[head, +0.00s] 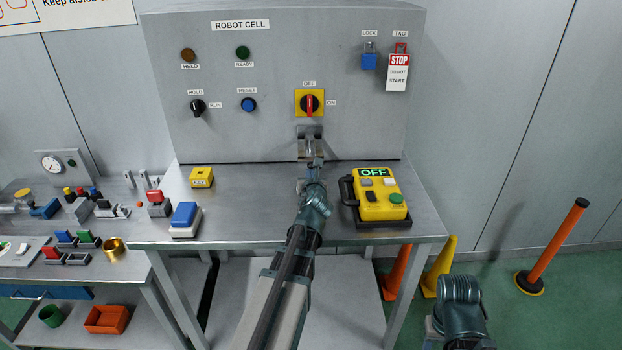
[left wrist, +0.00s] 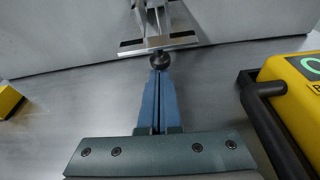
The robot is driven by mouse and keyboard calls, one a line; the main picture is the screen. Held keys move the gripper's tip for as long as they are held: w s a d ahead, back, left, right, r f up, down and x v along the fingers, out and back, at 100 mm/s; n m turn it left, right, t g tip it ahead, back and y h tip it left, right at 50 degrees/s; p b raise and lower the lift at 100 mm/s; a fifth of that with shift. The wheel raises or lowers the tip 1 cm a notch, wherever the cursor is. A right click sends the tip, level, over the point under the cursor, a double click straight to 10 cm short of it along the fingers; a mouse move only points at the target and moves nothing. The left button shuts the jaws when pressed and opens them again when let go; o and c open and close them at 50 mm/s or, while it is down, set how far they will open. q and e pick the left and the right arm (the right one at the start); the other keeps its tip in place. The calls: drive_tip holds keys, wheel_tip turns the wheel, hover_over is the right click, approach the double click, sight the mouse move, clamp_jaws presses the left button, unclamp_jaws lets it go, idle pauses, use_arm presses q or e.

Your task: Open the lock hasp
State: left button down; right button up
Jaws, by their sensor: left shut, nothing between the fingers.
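The lock hasp (head: 309,143) is a grey metal piece on the front of the cabinet, just below the red-handled OFF/ON switch (head: 309,104). In the left wrist view the hasp (left wrist: 158,41) shows as a metal plate with a dark round knob (left wrist: 160,61) at its near edge. My left gripper (head: 313,167) is just below and in front of the hasp. In the left wrist view its blue fingers (left wrist: 158,78) are shut together with nothing between them. Their tips are at or very near the knob; I cannot tell whether they touch.
The grey cabinet (head: 220,130) stands at the back of the metal table. A yellow control box (head: 380,208) with a black handle sits right of my left arm. A blue-topped box (head: 185,218) and a yellow KEY box (head: 201,177) are to the left. A blue lock (head: 369,61) hangs upper right.

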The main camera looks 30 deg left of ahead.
idle(0.3)
use_arm(q)
drive_tip(key=r+p, duration=0.1)
drive_tip(key=s+r+p, duration=0.1)
drive_tip(key=r+p, duration=0.1)
drive_tip(key=shift+s+d+r, duration=0.2)
drive_tip(key=shift+d+r, duration=0.1)
drive_tip(key=shift+d, duration=0.05)
drive_tip(key=shift+f, duration=0.15)
drive_tip(key=r+p+v, duration=0.2)
drive_tip(key=p+v, duration=0.2)
drive_tip(key=v, duration=0.5)
drive_tip(key=shift+p, duration=0.35)
drive_tip(key=shift+d, duration=0.1)
